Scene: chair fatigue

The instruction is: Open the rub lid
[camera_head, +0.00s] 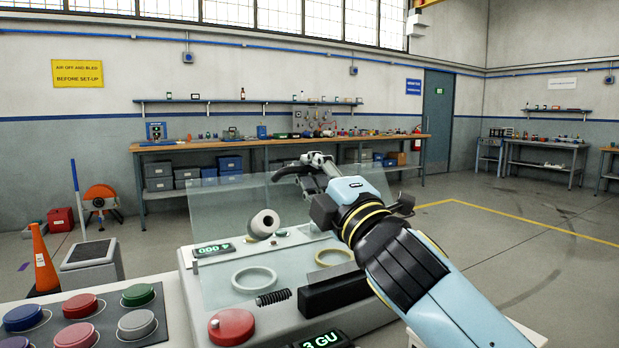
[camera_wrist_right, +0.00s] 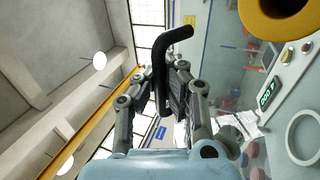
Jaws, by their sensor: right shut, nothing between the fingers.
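The rub lid (camera_head: 225,205) is a clear panel that stands raised and tilted over the pale test machine (camera_head: 210,325) in the head view. A black bent handle (camera_head: 287,173) shows at the lid's upper edge. It also shows in the wrist view as a black bent bar (camera_wrist_right: 160,62). My right gripper (camera_head: 316,160) is shut at the handle, with nothing held. In the wrist view its fingers (camera_wrist_right: 174,80) appear beside the bar; I cannot tell whether they touch it. My right arm hides part of the lid and machine. My left gripper is not in view.
A grey roller (camera_head: 264,224) shows behind the clear lid, with pale rings (camera_head: 254,279) on the machine top. A red knob (camera_head: 231,326) is at its front. A button panel (camera_head: 82,322) lies at left. A long workbench (camera_head: 280,142) stands by the far wall.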

